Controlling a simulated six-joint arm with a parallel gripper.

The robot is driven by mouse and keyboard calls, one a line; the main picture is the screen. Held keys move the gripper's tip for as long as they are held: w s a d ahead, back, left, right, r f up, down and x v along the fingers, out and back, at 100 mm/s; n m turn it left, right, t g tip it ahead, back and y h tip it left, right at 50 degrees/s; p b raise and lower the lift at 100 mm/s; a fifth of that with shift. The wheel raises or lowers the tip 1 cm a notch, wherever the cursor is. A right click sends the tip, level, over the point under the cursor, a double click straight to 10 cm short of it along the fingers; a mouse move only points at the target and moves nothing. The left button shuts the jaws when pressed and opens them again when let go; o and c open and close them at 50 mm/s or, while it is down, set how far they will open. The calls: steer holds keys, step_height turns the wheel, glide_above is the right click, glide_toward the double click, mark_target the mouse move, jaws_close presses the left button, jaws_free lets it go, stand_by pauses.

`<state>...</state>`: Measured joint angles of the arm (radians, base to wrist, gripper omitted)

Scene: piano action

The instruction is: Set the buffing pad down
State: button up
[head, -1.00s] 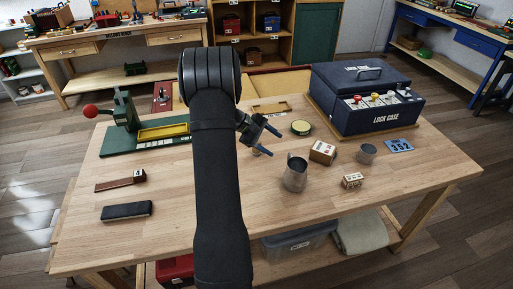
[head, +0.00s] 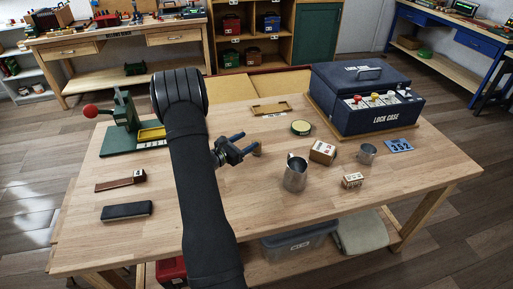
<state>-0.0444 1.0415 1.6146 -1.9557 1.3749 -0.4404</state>
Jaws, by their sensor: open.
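A dark flat block (head: 126,211) with a lighter edge lies on the front left of the wooden table; it looks like the buffing pad, though I cannot be sure. A round yellow-rimmed tin or pad (head: 301,128) lies flat right of the middle. My gripper (head: 248,142) is open, with nothing seen between its fingers. It is above the middle of the table, left of the round piece and well to the right of the dark block. My arm hides part of the table behind it.
A green press (head: 124,125) with a red knob stands at the back left, with a brown wooden piece (head: 120,181) in front. A metal jug (head: 295,173), cup (head: 367,153) and small boxes (head: 322,152) stand right. A blue lock case (head: 366,98) fills the back right.

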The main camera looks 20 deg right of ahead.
mark_target(260, 141)
step_height(260, 141, down, 4)
steer(key=shift+f, duration=0.15)
steer(key=x, duration=0.7)
steer(key=shift+w+d, duration=0.1)
steer(key=shift+d, duration=0.15)
steer(key=c, duration=1.1)
steer(key=shift+c, duration=0.2)
